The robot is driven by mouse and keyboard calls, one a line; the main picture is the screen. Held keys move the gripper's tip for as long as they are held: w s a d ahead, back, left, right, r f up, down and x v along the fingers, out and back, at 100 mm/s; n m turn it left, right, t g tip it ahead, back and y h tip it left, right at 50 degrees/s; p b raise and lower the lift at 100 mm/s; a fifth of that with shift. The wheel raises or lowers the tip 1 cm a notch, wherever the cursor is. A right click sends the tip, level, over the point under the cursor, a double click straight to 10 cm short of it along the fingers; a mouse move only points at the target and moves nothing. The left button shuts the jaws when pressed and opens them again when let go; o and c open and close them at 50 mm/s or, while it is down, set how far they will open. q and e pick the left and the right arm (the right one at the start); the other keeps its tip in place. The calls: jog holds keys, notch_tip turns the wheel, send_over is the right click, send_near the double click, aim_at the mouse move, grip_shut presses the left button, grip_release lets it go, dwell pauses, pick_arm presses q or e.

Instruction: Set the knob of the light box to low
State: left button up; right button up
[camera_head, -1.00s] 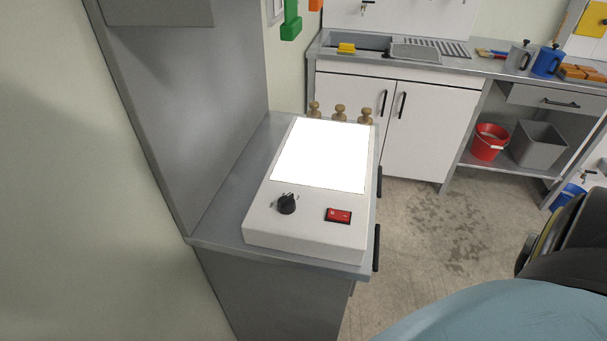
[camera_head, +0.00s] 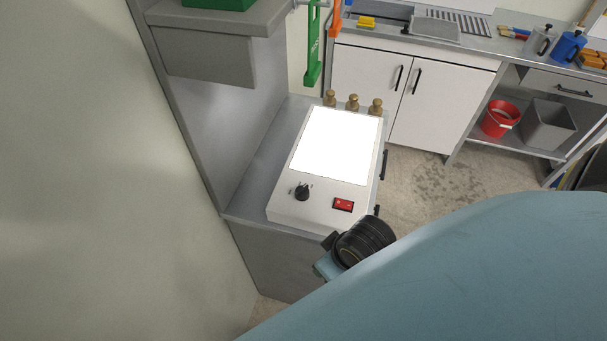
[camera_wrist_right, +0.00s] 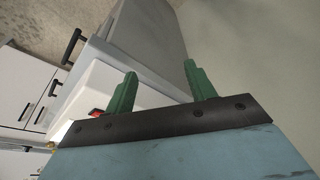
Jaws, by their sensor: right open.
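The white light box (camera_head: 319,207) lies on a grey bench in the head view, its panel (camera_head: 336,146) lit bright white. Its black knob (camera_head: 302,192) sits at the front left; its pointer and small marks are too small to read. A red switch (camera_head: 343,205) is to the knob's right. My right arm reaches in from the right, its wrist just in front of the box's near edge. In the right wrist view my right gripper (camera_wrist_right: 160,68) is open and empty, with the box (camera_wrist_right: 88,88) beyond its fingers. The knob cannot be made out there. My left gripper is out of view.
Several wooden pegs (camera_head: 352,103) stand behind the box. A grey shelf unit (camera_head: 205,60) overhangs the bench at the left. Bare grey bench top (camera_head: 262,165) lies left of the box. A sink counter (camera_head: 480,50) stands at the back.

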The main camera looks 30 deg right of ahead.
notch_tip(320, 180, up, 9)
jog(key=w+a+t+p, duration=0.1)
jog(key=w+a+p, duration=0.1)
jog(key=w, duration=0.1)
jog(key=m+h, duration=0.1)
jog(key=m, duration=0.3)
send_near(303, 191)
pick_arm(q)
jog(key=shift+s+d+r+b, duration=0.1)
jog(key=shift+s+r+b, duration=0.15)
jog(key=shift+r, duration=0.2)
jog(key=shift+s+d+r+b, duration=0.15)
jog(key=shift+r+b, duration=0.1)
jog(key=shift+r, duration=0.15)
pick_arm(e)
jog(key=x, duration=0.9)
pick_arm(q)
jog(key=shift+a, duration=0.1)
